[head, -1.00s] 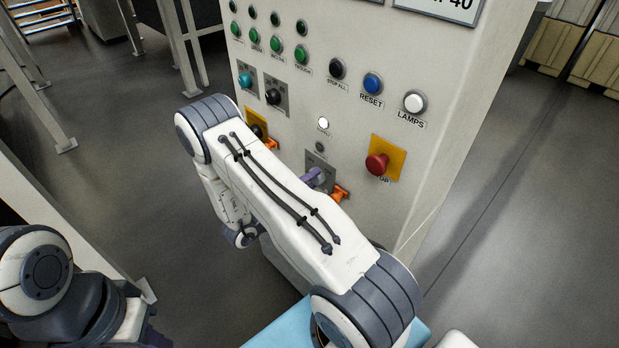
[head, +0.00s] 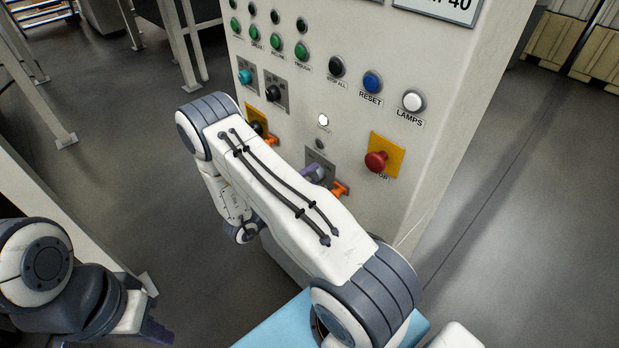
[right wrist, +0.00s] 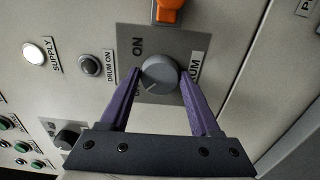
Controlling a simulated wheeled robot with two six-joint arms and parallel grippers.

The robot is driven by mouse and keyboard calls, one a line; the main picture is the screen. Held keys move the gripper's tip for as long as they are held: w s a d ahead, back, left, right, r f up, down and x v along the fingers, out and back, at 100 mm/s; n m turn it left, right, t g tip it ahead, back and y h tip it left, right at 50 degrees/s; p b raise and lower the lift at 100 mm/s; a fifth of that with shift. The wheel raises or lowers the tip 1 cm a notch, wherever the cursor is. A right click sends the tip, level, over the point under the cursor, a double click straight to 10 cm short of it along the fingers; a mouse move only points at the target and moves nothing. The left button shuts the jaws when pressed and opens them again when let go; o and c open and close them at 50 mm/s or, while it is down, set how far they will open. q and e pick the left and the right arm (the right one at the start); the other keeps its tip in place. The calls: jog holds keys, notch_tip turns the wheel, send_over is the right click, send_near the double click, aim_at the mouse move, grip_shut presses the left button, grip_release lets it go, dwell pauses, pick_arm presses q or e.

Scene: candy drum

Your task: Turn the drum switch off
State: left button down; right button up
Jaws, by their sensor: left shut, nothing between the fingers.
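The drum switch is a round grey knob (right wrist: 160,73) on a grey plate, with "ON" above it and a partly covered "DRUM" label to its right in the right wrist view. Its pale pointer mark faces lower left, away from "ON". My right gripper (right wrist: 160,74) has its purple fingertips on opposite sides of the knob, very close to its edges; I cannot tell whether they press on it. The "DRUM ON" lamp (right wrist: 89,65) looks dark. My left gripper (head: 155,333) is shut and empty at the lower left of the head view, away from the panel.
An orange part (right wrist: 167,12) sits right beside the switch plate. The white "SUPPLY" lamp (right wrist: 35,53) is lit. A red button on a yellow plate (head: 376,160) is to the right. Blue (head: 372,83) and white (head: 413,102) buttons are above. Floor right of the cabinet is clear.

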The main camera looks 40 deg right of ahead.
jog(key=o, duration=0.3)
jog(key=shift+o, duration=0.2)
jog(key=shift+a, duration=0.1)
jog(key=shift+a+f, duration=0.1)
jog(key=shift+a, duration=0.3)
jog(key=a+b, duration=0.3)
jog(key=a, duration=0.6)
jog(key=shift+s+a, duration=0.25)
jog(key=shift+s, duration=0.15)
